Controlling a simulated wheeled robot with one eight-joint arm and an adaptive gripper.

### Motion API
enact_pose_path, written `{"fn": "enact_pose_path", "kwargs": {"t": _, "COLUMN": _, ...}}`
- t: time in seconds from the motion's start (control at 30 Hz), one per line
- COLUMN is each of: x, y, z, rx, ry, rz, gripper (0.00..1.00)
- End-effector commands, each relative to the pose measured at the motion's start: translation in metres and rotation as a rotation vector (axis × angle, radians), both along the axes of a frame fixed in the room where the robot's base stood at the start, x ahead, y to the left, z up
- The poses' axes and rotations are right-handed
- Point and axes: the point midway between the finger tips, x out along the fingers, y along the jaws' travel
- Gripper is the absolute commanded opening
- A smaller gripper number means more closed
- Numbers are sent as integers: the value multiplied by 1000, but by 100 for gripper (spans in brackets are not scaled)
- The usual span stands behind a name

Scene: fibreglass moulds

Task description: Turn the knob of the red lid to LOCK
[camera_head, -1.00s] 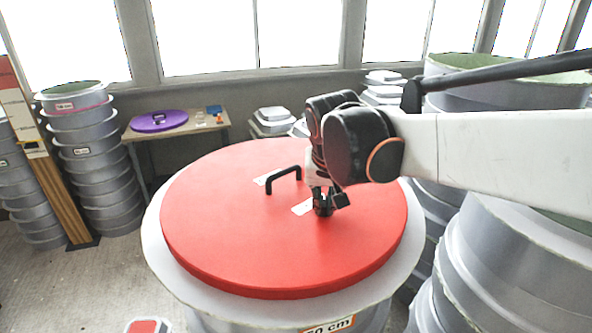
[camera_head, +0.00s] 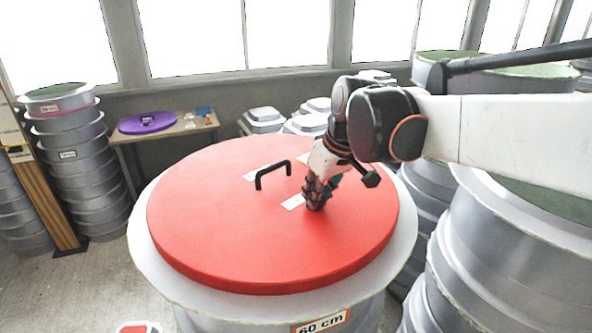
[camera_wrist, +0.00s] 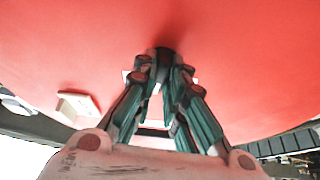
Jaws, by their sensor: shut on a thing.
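The red lid (camera_head: 215,225) lies flat on a large round grey mould (camera_head: 405,235). A black bar handle (camera_head: 272,172) stands near the middle of the lid. My gripper (camera_head: 315,205) points down at the lid, to the right of the handle. In the wrist view my gripper (camera_wrist: 163,62) is shut on the dark knob (camera_wrist: 164,50), which sits between the fingertips against the red surface. The fingers hide most of the knob, so its pointing direction cannot be told. White label plates (camera_head: 293,201) lie beside the gripper; their text is too small to read.
A purple lid (camera_head: 148,122) lies on a wooden table (camera_head: 185,128) at the back left. Stacked grey moulds stand on the left (camera_head: 75,150) and close on the right (camera_head: 500,260). Open floor (camera_head: 85,280) shows at the left front.

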Motion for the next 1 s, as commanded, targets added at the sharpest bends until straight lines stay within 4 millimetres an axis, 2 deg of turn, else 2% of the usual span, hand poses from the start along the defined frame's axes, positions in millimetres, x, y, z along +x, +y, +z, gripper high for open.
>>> {"fn": "enact_pose_path", "kwargs": {"t": 0.6, "x": 4, "y": -3, "z": -1, "rx": 0, "ry": 0, "rz": 577, "gripper": 0}}
{"fn": "enact_pose_path", "kwargs": {"t": 1.0, "x": 4, "y": -3, "z": 0, "rx": 0, "ry": 0, "rz": 851, "gripper": 0}}
